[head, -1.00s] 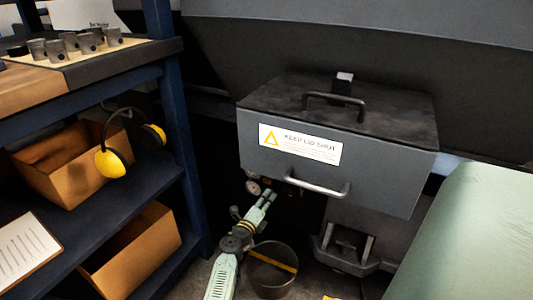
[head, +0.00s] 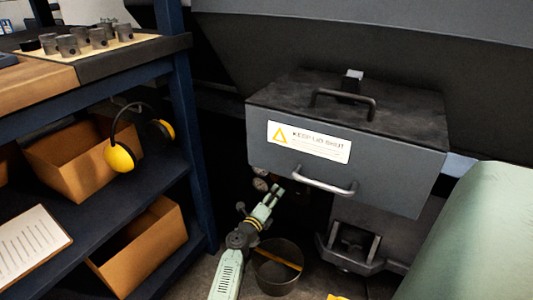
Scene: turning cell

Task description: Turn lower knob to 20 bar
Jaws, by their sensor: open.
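I cannot make out a separate lower knob or read any pressure value. My gripper (head: 277,191), at the end of my pale green arm, points up and away, close to the right of the gauge in the picture. Its two fingers are apart with nothing visible between them. I cannot tell whether it touches anything.
The grey box (head: 400,165) with a warning label and front handle (head: 325,188) overhangs the gauge area. A dark bucket (head: 278,282) stands on the floor beside my arm. A blue shelf unit (head: 195,150) with bins and yellow ear defenders (head: 119,157) stands left.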

